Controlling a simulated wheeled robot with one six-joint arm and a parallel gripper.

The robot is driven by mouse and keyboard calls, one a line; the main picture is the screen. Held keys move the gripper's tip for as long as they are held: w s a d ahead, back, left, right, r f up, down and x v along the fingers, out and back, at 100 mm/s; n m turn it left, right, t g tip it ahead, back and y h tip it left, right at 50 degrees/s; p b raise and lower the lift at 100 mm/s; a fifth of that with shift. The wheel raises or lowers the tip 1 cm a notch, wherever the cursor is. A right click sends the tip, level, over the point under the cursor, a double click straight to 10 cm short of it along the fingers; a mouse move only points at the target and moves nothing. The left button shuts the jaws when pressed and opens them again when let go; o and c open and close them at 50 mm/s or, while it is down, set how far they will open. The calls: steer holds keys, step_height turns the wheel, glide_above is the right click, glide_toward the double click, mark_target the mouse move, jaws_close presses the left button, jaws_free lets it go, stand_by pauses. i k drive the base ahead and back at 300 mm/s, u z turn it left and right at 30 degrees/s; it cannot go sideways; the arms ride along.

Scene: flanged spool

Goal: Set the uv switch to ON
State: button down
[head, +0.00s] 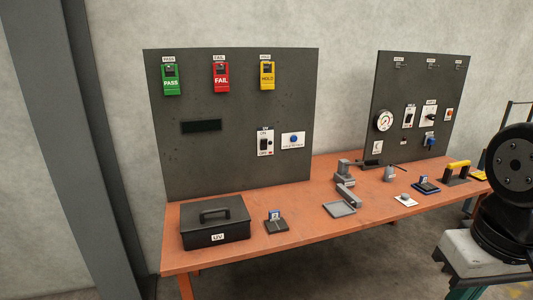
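A switch on a white plate (265,142) is mounted low on the left dark panel (228,155). It has a black rocker and small lettering that seems to read UV, with a small red spot at its lower right. The rocker's position is too small to tell. A similar black switch on a white plate (409,117) is on the right panel (440,92), its label hard to read. A black case with a handle (215,222) on the bench carries a label that seems to read UV. My gripper is out of view; only a dark part of my arm shows at the right edge.
A blue button plate (293,139) sits right of the switch. Green PASS (171,80), red FAIL (221,77) and yellow HOLD (267,75) holders hang above. A grey fixture (345,190) and small items stand on the orange bench (250,258).

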mark_target(263, 144)
steer(key=z, duration=0.2)
steer(key=i, duration=1.25)
steer(key=u, duration=0.75)
